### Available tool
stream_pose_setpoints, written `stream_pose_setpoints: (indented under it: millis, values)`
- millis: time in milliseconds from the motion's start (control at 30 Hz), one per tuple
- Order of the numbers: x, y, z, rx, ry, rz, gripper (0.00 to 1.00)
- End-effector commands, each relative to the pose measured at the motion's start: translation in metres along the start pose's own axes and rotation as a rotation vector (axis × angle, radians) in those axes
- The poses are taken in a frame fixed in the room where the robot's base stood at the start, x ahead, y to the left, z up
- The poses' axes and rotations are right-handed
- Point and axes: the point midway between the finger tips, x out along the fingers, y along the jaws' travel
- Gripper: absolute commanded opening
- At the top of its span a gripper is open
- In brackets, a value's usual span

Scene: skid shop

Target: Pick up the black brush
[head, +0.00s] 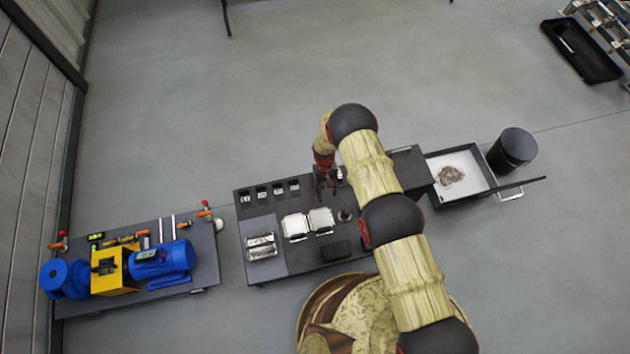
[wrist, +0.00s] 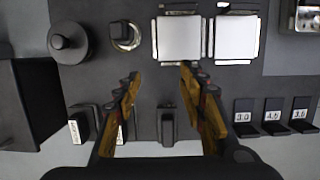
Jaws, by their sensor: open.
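My gripper (wrist: 158,75) is open and empty above the dark bench; it also shows in the head view (head: 325,188). A small narrow black piece (wrist: 167,126) stands on the bench between my spread fingers in the wrist view, apart from both. It may be the black brush, but no bristles show clearly. My gripper hides that spot in the head view. A dark ridged block (head: 336,250) lies at the bench's near edge in the head view; I cannot tell whether it is a brush.
Two silver square plates (head: 308,222) lie mid-bench. Numbered black holders (wrist: 272,112) stand beside my gripper. A round black knob (wrist: 69,42) and a ringed piece (wrist: 124,35) are close by.

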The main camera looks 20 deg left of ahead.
Motion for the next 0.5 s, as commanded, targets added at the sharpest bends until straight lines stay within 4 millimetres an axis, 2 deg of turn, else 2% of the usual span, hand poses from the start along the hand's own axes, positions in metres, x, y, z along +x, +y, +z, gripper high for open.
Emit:
stream_pose_setpoints:
  millis: [33,67,100,200,333,500]
  values:
    - [0.01,-0.001,-0.015,0.0,0.029,0.0,0.41]
    - [0.011,-0.001,-0.027,0.001,0.055,-0.001,0.41]
    - [0.007,-0.001,-0.047,0.002,0.096,-0.001,0.41]
    - [-0.013,-0.001,-0.082,0.004,0.174,-0.003,0.41]
    - [-0.021,-0.001,-0.104,0.007,0.234,-0.004,0.41]
    - [-0.007,-0.001,-0.112,0.009,0.248,-0.005,0.41]
